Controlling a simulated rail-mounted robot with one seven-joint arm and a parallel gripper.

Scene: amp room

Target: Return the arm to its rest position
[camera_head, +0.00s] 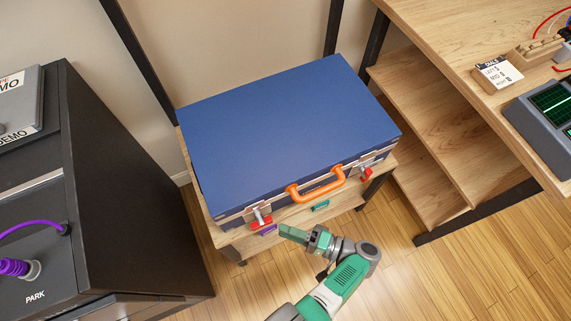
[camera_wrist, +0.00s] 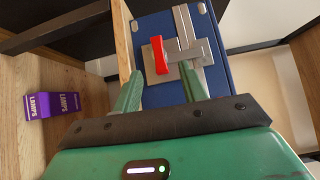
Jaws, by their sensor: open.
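My gripper (camera_head: 294,234) is green and sits in front of the blue case, below its orange handle. In the wrist view the two green fingers of my gripper (camera_wrist: 160,92) stand apart with nothing held between them. The blue case (camera_head: 285,125) lies shut on a small wooden stand. A red latch (camera_head: 261,222) is at its front left, and another red latch (camera_head: 367,174) is at its front right. In the wrist view a red latch (camera_wrist: 160,55) on a metal plate shows beyond the fingertips; I cannot tell whether they touch it.
A black cabinet (camera_head: 130,200) stands at left. A wooden desk (camera_head: 440,40) with lower shelves and a grey scope (camera_head: 545,115) stands at right. Wooden floor (camera_head: 430,280) is open at lower right.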

